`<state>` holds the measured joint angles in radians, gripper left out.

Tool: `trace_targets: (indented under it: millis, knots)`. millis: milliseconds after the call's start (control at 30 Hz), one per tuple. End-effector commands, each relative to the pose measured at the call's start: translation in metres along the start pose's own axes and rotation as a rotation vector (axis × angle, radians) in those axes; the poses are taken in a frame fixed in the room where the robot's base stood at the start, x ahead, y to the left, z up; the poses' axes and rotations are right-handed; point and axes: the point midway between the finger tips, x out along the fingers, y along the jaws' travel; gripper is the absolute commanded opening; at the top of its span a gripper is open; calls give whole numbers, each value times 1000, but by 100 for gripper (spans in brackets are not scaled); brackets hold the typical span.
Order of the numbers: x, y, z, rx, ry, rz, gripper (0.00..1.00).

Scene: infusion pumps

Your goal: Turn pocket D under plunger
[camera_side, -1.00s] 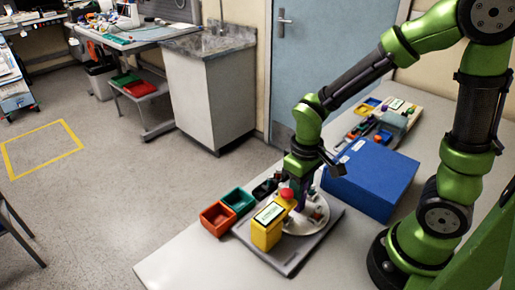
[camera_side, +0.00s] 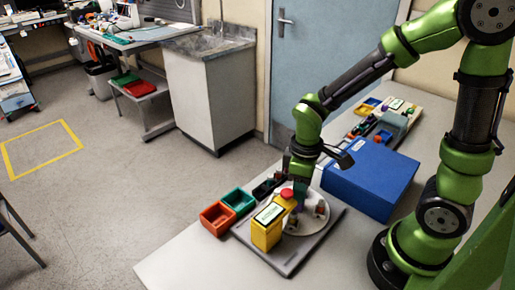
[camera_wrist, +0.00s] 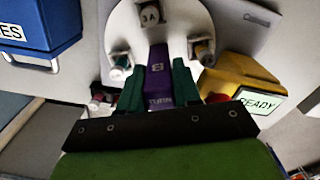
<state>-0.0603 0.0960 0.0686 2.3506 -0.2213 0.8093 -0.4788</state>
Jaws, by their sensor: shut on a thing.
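A white round turntable (camera_wrist: 180,22) sits on a grey base plate (camera_side: 283,264). In the wrist view its purple handle (camera_wrist: 158,82), marked "TURN", stands between my two green fingers. My gripper (camera_wrist: 158,76) is shut on this handle; it also shows over the turntable in the side view (camera_side: 299,193). Small holders with vials stand on the rim left and right of the handle, and a grey piece marked "3A" (camera_wrist: 150,15) is at the far side. A yellow unit (camera_side: 266,234) with a "READY" screen and red knob (camera_side: 287,194) stands beside the turntable. I cannot tell which pocket is D.
A blue box (camera_side: 370,177) stands right of the turntable. An orange bin (camera_side: 217,219) and a green bin (camera_side: 238,200) stand to the left. A second tray with small coloured parts lies behind the blue box. The front of the table is clear.

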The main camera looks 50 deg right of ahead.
Motion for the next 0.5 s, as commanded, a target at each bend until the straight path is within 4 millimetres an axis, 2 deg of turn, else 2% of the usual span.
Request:
trace_targets:
  millis: [500]
  knots:
    - [-2, 0, -1, -257, 3, 1, 0]
